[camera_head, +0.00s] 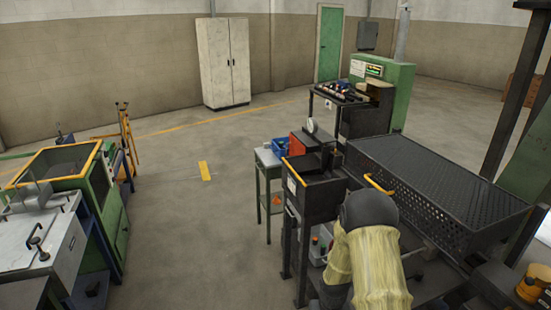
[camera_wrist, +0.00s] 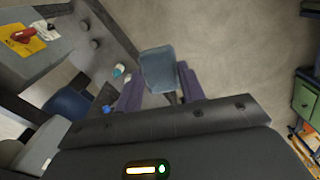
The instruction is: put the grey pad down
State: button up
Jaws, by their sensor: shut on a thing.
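The grey pad (camera_wrist: 157,70) is a blue-grey, roughly square piece in the wrist view. My gripper (camera_wrist: 162,88) is shut on it, with a dark purple finger on each side of its lower part. Plain floor shows behind the pad, and nothing is seen touching it apart from the fingers. In the head view my sleeved arm is at the lower right, and neither the gripper nor the pad can be made out there.
In the wrist view a grey surface with a yellow sheet (camera_wrist: 22,40) and a red item lies upper left; a green cabinet (camera_wrist: 306,100) is at right. In the head view a black mesh-topped bench (camera_head: 440,185) stands beside my arm. Open floor (camera_head: 180,220) lies left.

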jog(key=s+f, duration=0.4)
jog(key=f, duration=1.1)
